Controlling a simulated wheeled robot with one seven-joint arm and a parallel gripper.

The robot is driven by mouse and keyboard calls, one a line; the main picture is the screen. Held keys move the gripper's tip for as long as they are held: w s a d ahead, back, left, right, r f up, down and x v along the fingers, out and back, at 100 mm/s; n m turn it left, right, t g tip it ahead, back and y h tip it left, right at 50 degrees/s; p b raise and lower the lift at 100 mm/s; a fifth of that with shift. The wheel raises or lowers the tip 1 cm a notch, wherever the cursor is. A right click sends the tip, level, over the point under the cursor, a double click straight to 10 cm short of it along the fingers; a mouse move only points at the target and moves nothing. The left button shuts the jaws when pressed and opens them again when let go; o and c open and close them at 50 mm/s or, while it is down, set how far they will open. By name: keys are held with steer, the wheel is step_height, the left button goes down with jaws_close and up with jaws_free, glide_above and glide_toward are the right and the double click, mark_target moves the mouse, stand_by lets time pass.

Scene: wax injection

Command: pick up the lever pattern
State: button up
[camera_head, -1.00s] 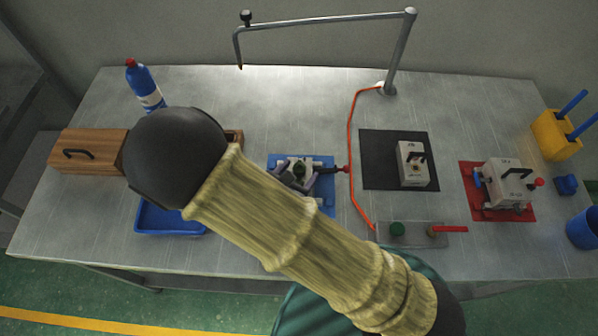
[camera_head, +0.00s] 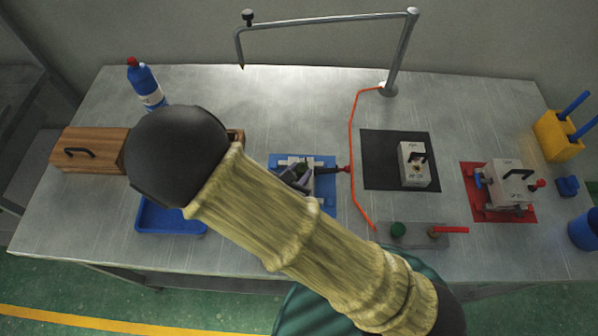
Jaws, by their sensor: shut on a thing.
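My gripper (camera_head: 296,174) shows as dark jaws past the edge of my arm, over the open metal mould on the blue mat (camera_head: 329,161). It is shut on a small dark green piece, which I take for the lever pattern (camera_head: 304,167); the jaws cover most of it. I cannot tell whether the piece is clear of the mould. My sleeved arm hides the lower left of the mat and mould. A dark handle with a red end sticks out to the right of the mould.
A blue tray (camera_head: 165,222) and wooden box (camera_head: 88,147) lie left, with a blue bottle (camera_head: 147,84) behind. A black mat (camera_head: 379,149) with a grey block, and a red mat (camera_head: 477,206) with a mould, lie right. An orange hose (camera_head: 350,150) runs close by.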

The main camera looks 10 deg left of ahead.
mark_target(299, 176)
step_height(299, 176, up, 10)
stand_by(0.6)
